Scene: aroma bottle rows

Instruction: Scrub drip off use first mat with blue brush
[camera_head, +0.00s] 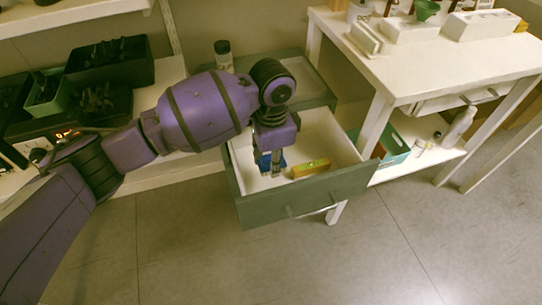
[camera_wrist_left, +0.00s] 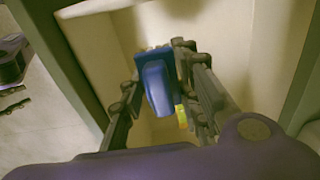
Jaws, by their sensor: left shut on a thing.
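My left gripper (camera_head: 270,170) reaches down into an open drawer (camera_head: 306,202) with a green-grey front and pale inside. It is shut on the blue brush (camera_wrist_left: 157,84), which sits between the fingers in the left wrist view. The brush (camera_head: 264,162) also shows as a small blue patch beside the fingers in the head view. I cannot tell whether the brush touches the drawer floor. My right gripper is out of view. I cannot make out the use first mat or a drip in these views.
A yellowish block with a green vial (camera_head: 311,168) lies in the drawer, right of the gripper. A white table (camera_head: 420,65) stands at right, with a teal bin (camera_head: 392,146) on its lower shelf. Black trays (camera_head: 108,62) stand at left. Floor in front is clear.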

